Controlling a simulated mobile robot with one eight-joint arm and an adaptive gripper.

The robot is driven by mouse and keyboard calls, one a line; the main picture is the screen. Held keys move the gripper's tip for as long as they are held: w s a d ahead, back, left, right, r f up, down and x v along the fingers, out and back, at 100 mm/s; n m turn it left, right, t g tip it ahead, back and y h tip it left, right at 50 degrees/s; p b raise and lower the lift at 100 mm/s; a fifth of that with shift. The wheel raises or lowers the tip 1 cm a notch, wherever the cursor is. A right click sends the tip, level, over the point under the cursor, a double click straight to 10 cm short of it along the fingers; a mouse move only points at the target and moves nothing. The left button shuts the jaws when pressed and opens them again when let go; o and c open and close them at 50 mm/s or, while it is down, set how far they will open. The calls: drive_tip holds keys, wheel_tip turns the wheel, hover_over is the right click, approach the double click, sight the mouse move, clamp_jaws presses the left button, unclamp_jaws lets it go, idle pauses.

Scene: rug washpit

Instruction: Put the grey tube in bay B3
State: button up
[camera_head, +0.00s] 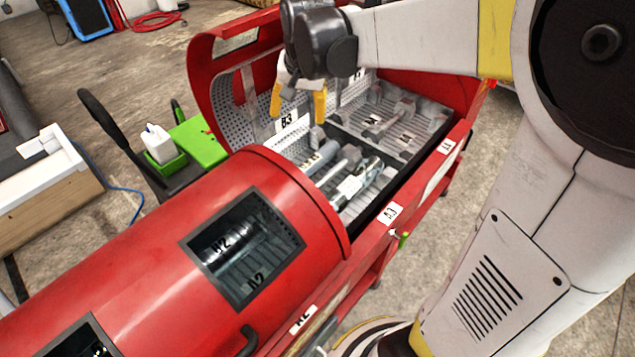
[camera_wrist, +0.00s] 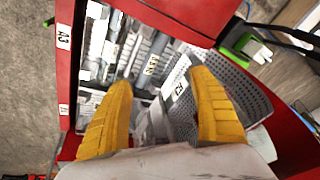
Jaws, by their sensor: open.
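My gripper (camera_head: 298,108) is open, with its two yellow fingers pointing down over the far side of the red chest, by the white B3 label (camera_head: 289,121). In the wrist view the open fingers (camera_wrist: 163,95) frame the B3 label (camera_wrist: 180,91) and a pale grey piece (camera_wrist: 153,122) below it; I cannot tell whether that piece is the tube. In the head view a grey cylinder (camera_head: 319,159) lies inside the chest, near the edge of the red cover, beside other metal parts. It looks like the grey tube, but its exact bay is unclear. Nothing is clearly held.
The red chest's curved cover (camera_head: 150,255) closes its near-left part, with a dark window (camera_head: 246,247). Bay A3's label (camera_head: 390,213) is on the front rim. Several metal parts lie on the ribbed floor. A green tray (camera_head: 203,140) and white bottle (camera_head: 158,143) stand behind.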

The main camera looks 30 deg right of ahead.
drive_tip(key=s+a+n+t, duration=0.1)
drive_tip(key=s+a+n, duration=0.1)
drive_tip(key=s, duration=0.8)
drive_tip(key=s+a+n+t, duration=0.2)
drive_tip(key=s+a+n, duration=0.1)
drive_tip(key=s, duration=0.7)
drive_tip(key=shift+s+f+n, duration=0.2)
drive_tip(key=shift+f+n, duration=0.15)
drive_tip(key=shift+n, duration=0.35)
drive_tip(key=shift+a, duration=0.1)
